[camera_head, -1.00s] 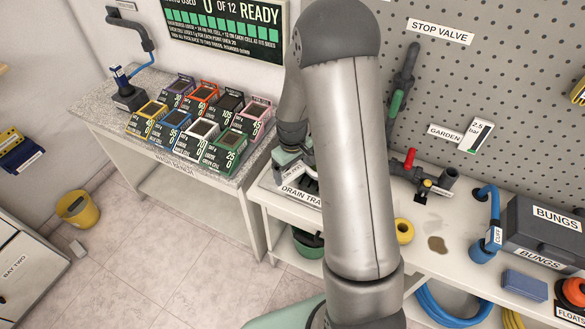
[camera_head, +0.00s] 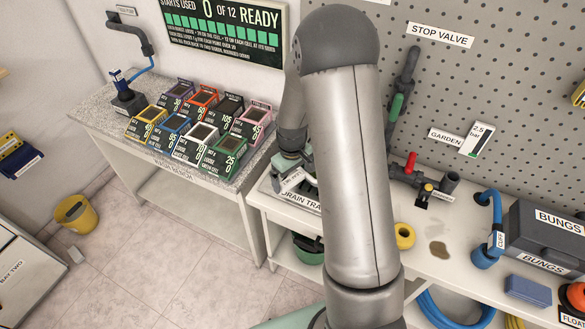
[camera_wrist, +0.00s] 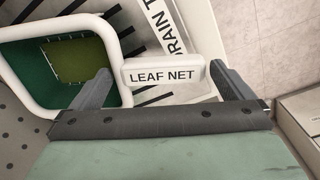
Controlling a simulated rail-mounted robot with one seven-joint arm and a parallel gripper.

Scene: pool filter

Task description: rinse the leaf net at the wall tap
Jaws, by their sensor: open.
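The leaf net (camera_wrist: 162,75) lies at the drain tray (camera_wrist: 202,22), its white labelled handle between my fingers in the wrist view. Its white rim and green mesh (camera_wrist: 70,62) show at the upper left. My gripper (camera_wrist: 160,68) is open, with one finger on each side of the handle and small gaps visible. In the head view my gripper (camera_head: 288,165) is low over the drain tray (camera_head: 299,200), partly hidden by my arm. A grey bent pipe (camera_head: 132,32), apparently the wall tap, is on the left wall; its label is too small to read.
Several coloured boxes (camera_head: 200,130) fill the bench left of the tray. A blue-handled fitting (camera_head: 125,95) stands below the pipe. Valve pipework (camera_head: 410,172), a yellow ring (camera_head: 404,236) and a bungs box (camera_head: 545,235) are to the right. A yellow bucket (camera_head: 76,212) stands on open floor.

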